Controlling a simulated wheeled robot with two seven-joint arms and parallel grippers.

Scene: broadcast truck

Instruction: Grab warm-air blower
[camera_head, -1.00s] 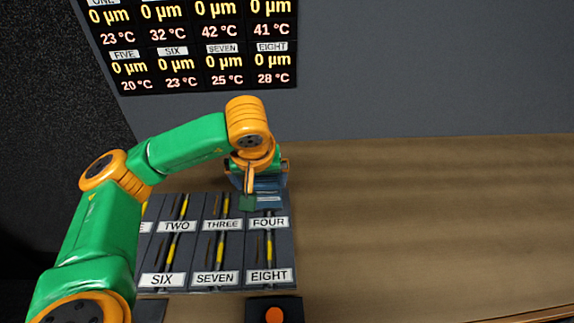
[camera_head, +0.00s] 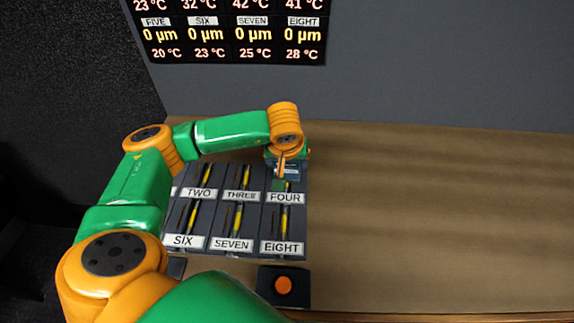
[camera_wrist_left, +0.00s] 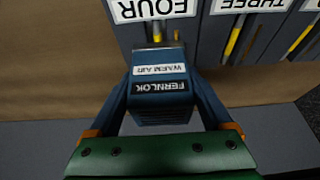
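The blower's front end points at the FOUR label (camera_wrist_left: 155,7). My right gripper is not in view.
A dark rack (camera_head: 262,222) with numbered slots holding yellow-and-black sticks stands on the wooden table (camera_head: 430,220). A box with an orange button (camera_head: 283,285) is in front of it. A display (camera_head: 235,35) hangs on the back wall. The table's right side is clear.

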